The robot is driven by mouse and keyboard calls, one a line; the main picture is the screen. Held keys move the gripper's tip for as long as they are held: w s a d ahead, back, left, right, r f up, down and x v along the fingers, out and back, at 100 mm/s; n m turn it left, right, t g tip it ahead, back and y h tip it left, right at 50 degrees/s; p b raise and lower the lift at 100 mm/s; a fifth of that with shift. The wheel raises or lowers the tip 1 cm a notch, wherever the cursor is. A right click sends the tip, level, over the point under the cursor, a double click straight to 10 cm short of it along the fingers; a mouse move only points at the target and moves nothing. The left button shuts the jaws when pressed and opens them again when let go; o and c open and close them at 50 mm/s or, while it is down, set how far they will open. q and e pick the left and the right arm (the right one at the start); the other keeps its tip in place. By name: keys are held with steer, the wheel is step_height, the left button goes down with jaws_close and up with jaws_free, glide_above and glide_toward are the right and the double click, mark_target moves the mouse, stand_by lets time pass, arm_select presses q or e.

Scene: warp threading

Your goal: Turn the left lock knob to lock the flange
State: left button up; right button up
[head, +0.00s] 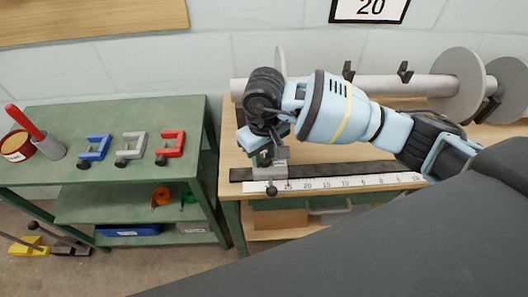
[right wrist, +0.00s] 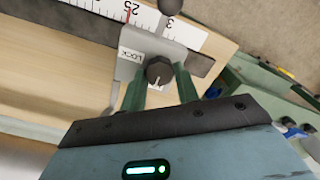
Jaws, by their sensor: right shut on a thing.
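The left lock knob (right wrist: 158,70) is a dark round knob with a pale mark, on a grey metal bracket (right wrist: 126,68) carrying a "LOCK" label. My right gripper (right wrist: 160,82) has its green fingers shut on the knob, one on each side. In the head view the right gripper (head: 267,157) reaches down over the bracket (head: 272,174), and its wrist hides most of the knob. A grey disc flange (head: 280,60) partly shows at the left end of the bar, behind the gripper. My left gripper is not in view.
A white ruler (head: 350,183) runs along the workbench's front edge. A grey bar (head: 420,84) with large discs (head: 458,78) lies behind my arm. A green table (head: 50,116) at left holds blue, grey and red clamps (head: 170,148). A gap separates the tables.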

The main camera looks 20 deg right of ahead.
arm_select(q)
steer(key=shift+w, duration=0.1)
arm_select(e)
steer(key=shift+m, duration=0.4)
steer(key=m, duration=0.3)
steer(key=shift+m, duration=0.3)
steer(key=m, duration=0.4)
steer(key=shift+d+m, duration=0.1)
steer(key=shift+m, duration=0.2)
steer(key=m+p, duration=0.1)
steer(key=m, duration=0.3)
steer(key=shift+r, duration=0.1)
steer(key=m+p, duration=0.1)
steer(key=m, duration=0.3)
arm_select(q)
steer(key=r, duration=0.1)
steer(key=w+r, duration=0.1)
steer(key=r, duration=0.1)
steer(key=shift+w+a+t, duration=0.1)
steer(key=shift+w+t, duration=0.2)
arm_select(e)
steer(key=shift+m, duration=0.5)
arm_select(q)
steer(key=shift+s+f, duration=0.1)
arm_select(e)
steer(key=o, duration=1)
